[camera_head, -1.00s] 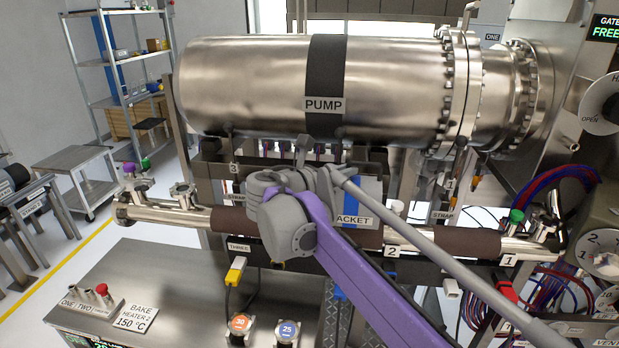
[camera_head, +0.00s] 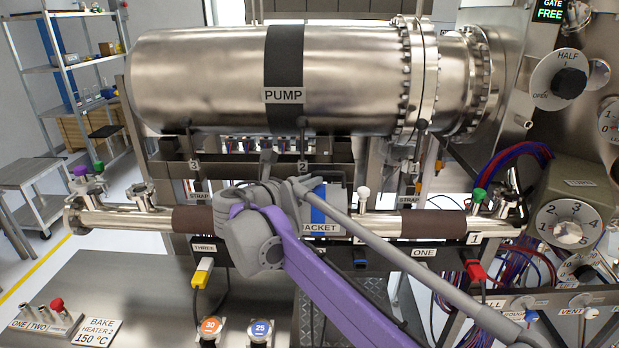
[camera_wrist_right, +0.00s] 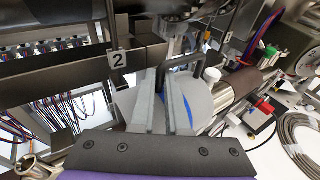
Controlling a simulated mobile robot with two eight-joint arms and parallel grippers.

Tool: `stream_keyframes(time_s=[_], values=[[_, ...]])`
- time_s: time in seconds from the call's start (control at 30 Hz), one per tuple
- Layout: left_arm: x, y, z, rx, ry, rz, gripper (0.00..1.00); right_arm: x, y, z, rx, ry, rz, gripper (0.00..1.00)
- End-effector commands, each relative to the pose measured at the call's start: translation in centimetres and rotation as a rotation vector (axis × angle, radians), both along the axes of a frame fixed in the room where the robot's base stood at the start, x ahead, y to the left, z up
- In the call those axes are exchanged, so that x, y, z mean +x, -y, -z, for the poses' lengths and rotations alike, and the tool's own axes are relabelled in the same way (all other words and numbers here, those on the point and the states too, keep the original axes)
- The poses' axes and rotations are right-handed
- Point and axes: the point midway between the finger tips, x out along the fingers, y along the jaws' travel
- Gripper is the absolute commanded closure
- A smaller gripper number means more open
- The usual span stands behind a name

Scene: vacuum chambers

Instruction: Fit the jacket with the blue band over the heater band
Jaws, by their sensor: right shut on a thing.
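The grey jacket with the blue band (camera_head: 318,212) is in front of the middle of the horizontal pipe in the head view, at pipe level. My right gripper (camera_head: 287,192) is shut on it. Brown heater bands show on the pipe at left (camera_head: 192,219) and right (camera_head: 433,223). The jacket and my gripper mostly hide the pipe's middle, so I cannot tell whether the jacket touches a band there. My left gripper is out of view.
The large pump cylinder (camera_head: 210,85) lies above the pipe. A white-capped valve (camera_head: 363,198) stands close right of the jacket. A dark rail (camera_head: 400,258) with yellow and red plugs runs below. The metal bench (camera_head: 130,275) at lower left is partly clear.

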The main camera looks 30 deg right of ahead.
Motion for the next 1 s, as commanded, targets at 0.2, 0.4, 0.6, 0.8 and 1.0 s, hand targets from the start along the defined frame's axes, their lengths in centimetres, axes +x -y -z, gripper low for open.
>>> stream_keyframes(time_s=[0.2,0.4,0.6,0.8,1.0], values=[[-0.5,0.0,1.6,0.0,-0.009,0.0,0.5,0.0,0.0,2.1,0.0,-0.001,0.0,1.0],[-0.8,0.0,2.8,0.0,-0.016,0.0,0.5,0.0,0.0,3.6,-0.001,0.0,0.0,1.0],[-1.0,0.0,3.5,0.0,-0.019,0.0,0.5,0.0,0.0,4.8,-0.001,0.0,0.0,1.0],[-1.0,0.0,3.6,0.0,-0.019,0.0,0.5,0.0,0.0,5.1,-0.001,0.0,0.0,1.0],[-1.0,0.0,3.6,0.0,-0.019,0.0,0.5,0.0,0.0,5.1,-0.001,0.0,0.0,0.85]])
